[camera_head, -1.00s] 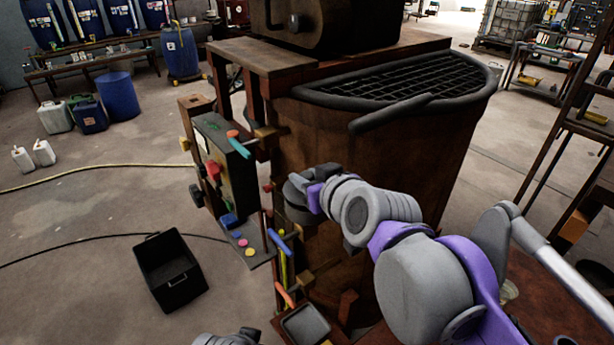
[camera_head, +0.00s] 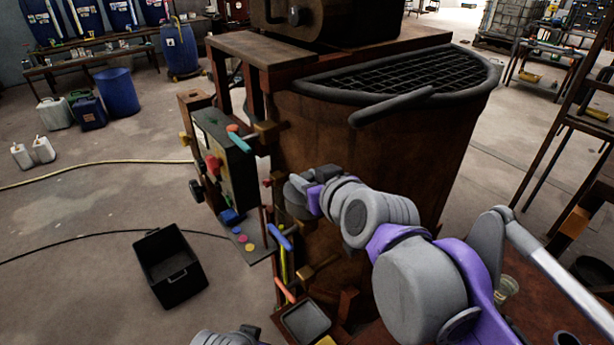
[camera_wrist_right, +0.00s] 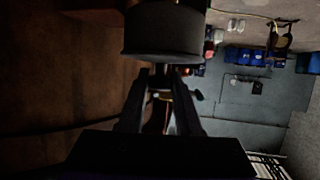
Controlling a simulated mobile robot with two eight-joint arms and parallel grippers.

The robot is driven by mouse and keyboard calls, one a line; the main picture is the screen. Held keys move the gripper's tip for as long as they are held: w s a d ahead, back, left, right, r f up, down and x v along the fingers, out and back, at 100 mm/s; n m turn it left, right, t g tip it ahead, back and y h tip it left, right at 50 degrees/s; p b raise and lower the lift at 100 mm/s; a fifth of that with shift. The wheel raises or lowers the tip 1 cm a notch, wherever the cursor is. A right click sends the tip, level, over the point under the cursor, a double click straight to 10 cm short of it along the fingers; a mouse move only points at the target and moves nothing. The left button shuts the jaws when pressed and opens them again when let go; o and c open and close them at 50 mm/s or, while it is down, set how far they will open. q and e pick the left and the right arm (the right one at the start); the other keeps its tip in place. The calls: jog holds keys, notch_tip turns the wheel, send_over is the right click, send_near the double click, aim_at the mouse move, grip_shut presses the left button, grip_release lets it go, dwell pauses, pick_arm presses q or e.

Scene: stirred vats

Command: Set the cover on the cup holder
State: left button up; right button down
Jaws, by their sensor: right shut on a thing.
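My right arm reaches in from the lower right to the front of the brown vat (camera_head: 370,165). My right gripper (camera_wrist_right: 165,75) shows in the wrist view, its two dark fingers closed in on a dark round thing (camera_wrist_right: 165,35), which looks like the cover. In the head view the fingers are not clearly seen, being behind or among the wrist parts. I cannot pick out the cup holder with certainty. A small grey tray (camera_head: 306,322) stands low by the vat's front. A bit of grey at the bottom edge seems to be my left arm; its gripper is not seen.
A control box (camera_head: 224,165) with a red knob and a shelf of coloured buttons juts from the vat's left side. Coloured handles stick out below it. A black crate (camera_head: 170,268) lies on the floor at left. A clear cup (camera_head: 507,287) stands at lower right.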

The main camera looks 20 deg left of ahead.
jog(key=c, duration=0.5)
grip_release()
jog(key=v, duration=1.1)
jog(key=shift+w, duration=0.1)
jog(key=s+d+f+m+g+h, duration=0.1)
jog(key=s+d+f+m+h, duration=0.1)
jog(key=d+f, duration=0.6)
jog(key=s+d+f+m+g+h, duration=0.2)
jog(key=s+d+f, duration=0.4)
jog(key=f, duration=0.8)
jog(key=s+d+f+m+g+h, duration=0.2)
jog(key=s+d+f+m+h, duration=0.1)
jog(key=d+f, duration=0.7)
jog(key=shift+s+f+m+h, duration=0.4)
jog(key=shift+s+f+h, duration=0.05)
jog(key=shift+f+h, duration=0.35)
